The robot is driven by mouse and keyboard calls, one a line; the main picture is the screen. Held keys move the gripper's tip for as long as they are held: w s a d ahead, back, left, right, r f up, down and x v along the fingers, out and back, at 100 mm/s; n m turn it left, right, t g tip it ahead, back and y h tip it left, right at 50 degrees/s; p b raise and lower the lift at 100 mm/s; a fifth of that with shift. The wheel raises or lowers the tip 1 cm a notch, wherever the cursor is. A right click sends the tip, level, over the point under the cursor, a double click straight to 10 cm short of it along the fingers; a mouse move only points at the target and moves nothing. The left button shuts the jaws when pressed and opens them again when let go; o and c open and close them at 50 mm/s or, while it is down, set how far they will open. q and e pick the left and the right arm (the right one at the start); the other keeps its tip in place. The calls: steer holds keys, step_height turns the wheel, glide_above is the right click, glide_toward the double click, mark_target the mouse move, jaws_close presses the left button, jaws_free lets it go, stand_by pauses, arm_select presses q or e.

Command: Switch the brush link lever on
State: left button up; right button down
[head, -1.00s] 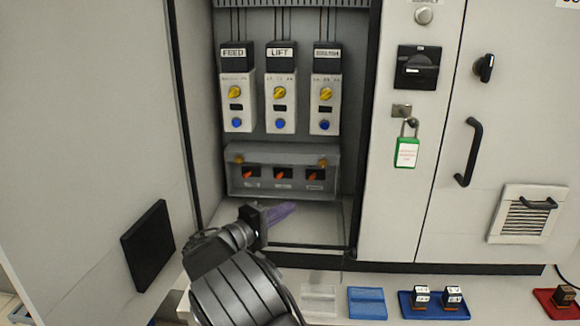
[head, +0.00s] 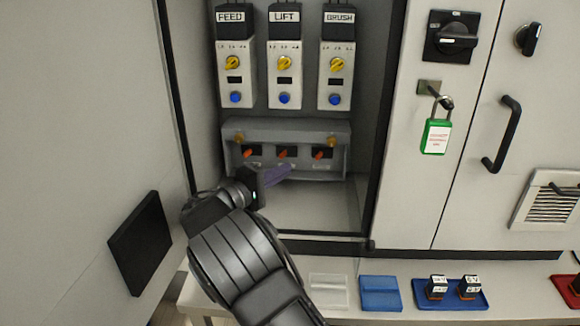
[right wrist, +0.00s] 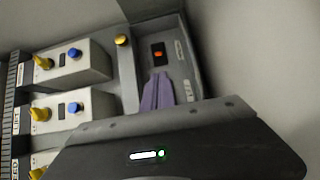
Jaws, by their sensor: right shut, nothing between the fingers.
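The grey link panel (head: 230,166) at the bottom of the open cabinet has three orange levers under the FEED, LIFT and BRUSH modules. The rightmost lever (head: 318,155), below BRUSH, slants like the others; its caption is too small to read. In the right wrist view one orange lever (right wrist: 158,54) shows just beyond my purple fingers; the gripper body hides the rest of the row. My right gripper (head: 288,171) is shut and empty, its fingertips at the panel's lower edge, below and left of the rightmost lever. I cannot tell whether they touch the panel. My left gripper is out of view.
The BRUSH module (head: 337,75) has a yellow knob and a blue button. A gold knob (head: 331,139) sits above the rightmost lever. The cabinet's right post (head: 385,140) bounds the opening. A green padlock (head: 435,136) hangs right of it. The cabinet floor (head: 310,210) is clear.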

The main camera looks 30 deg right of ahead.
mark_target(319, 156)
steer(key=x, duration=0.9)
steer(key=shift+p, duration=0.35)
